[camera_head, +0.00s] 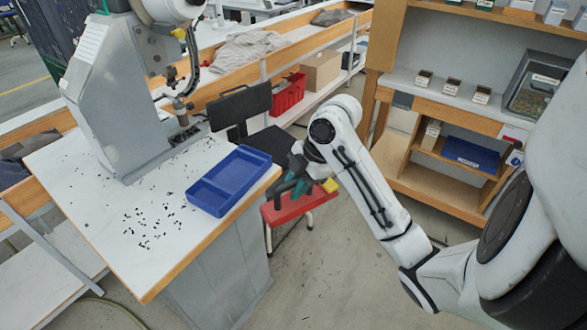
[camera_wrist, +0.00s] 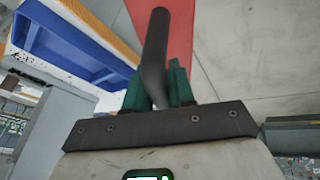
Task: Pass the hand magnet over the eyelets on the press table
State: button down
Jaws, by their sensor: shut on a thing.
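In the wrist view, the dark handle (camera_wrist: 154,45) stands between my green fingers (camera_wrist: 160,88), with the red bar (camera_wrist: 178,20) beyond. The press table (camera_head: 82,188) has a white top. Small dark eyelets (camera_head: 150,222) lie scattered on its front left part, and more are clustered at the press foot. The magnet is apart from them, and its underside is hidden.
A blue divided tray (camera_head: 207,197) sits at the table's right edge, between the magnet and the scattered eyelets. The grey press (camera_head: 120,100) stands at the back of the table. A dark chair (camera_head: 240,106) is behind the magnet. Wooden shelving (camera_head: 450,115) stands at the right.

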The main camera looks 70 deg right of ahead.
jog(key=w+a+f+m+h, duration=0.1)
jog(key=w+a+f+m, duration=0.2)
jog(key=a+f, duration=0.3)
jog(key=w+a+f+m+h, duration=0.2)
jog(key=w+a+f+m, duration=0.2)
jog(key=a, duration=0.9)
jog(key=w+a+f+m+h, duration=0.2)
jog(key=w+a+f+m, duration=0.2)
jog(key=a+f, duration=0.4)
jog(key=shift+a+f+m, duration=0.25)
jog(key=shift+a+m, duration=0.05)
jog(key=shift+a, duration=0.7)
jog(key=shift+w+r, duration=0.1)
